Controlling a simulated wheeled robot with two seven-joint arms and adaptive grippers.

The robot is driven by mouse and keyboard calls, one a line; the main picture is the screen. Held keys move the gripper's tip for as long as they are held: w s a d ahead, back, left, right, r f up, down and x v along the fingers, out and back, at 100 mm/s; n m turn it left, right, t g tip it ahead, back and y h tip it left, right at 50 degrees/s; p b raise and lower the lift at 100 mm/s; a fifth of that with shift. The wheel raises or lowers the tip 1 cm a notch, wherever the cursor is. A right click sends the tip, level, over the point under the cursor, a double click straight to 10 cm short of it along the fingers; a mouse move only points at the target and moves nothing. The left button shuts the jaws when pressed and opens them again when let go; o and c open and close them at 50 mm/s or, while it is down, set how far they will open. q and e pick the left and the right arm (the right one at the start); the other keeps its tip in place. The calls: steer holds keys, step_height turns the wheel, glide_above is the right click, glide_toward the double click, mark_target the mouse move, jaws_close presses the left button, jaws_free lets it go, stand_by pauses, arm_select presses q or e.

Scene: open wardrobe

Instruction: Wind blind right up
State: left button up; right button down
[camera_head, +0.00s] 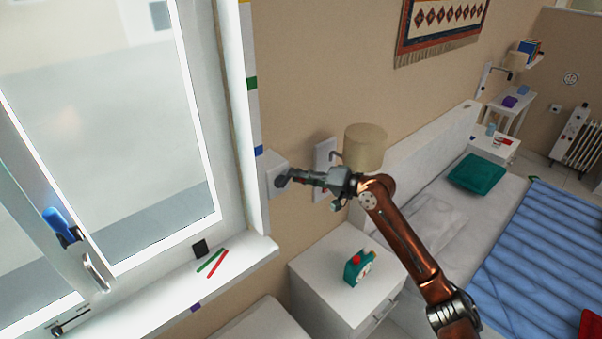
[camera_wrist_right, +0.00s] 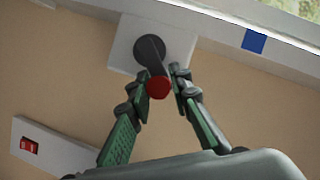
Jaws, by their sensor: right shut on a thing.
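A white winder box (camera_head: 272,178) is fixed to the wall just right of the window frame. In the right wrist view, the box (camera_wrist_right: 122,48) carries a round dark hub with a short dark crank arm (camera_wrist_right: 151,54) ending in a red knob (camera_wrist_right: 159,88). My right gripper (camera_head: 291,177) reaches the box from the right. In the wrist view its fingertips (camera_wrist_right: 162,80) are shut on the crank knob, one on each side. The crank slants slightly down from the hub. The window (camera_head: 110,130) shows bare glass; no blind is visible in view. My left gripper is not in view.
A white panel (camera_head: 325,160) and a lamp (camera_head: 365,147) are on the wall beside my right gripper. A bedside cabinet (camera_head: 312,290) with a green clock (camera_head: 355,270) stands below the arm. Pencils (camera_head: 211,261) lie on the windowsill (camera_head: 175,290).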

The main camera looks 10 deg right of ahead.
mark_target(290, 178)
steer(key=a+n+h+p, duration=0.1)
steer(key=n+p, duration=0.1)
steer(key=s+a+r+n+h+p, duration=0.1)
steer(key=n+p, duration=0.1)
steer(key=p, duration=0.1)
steer(key=r+n+t+h+p, duration=0.1)
steer(key=p, duration=0.2)
steer(key=shift+s+a+n, duration=0.4)
steer(key=shift+s+a+f+n+h+p, duration=0.15)
steer(key=shift+a+n+h+p, duration=0.1)
steer(key=shift+n+h+p, duration=0.2)
steer(key=shift+f, duration=0.1)
steer(key=c, duration=1.8)
jaws_free()
steer(key=shift+o, duration=0.2)
steer(key=shift+d, duration=0.1)
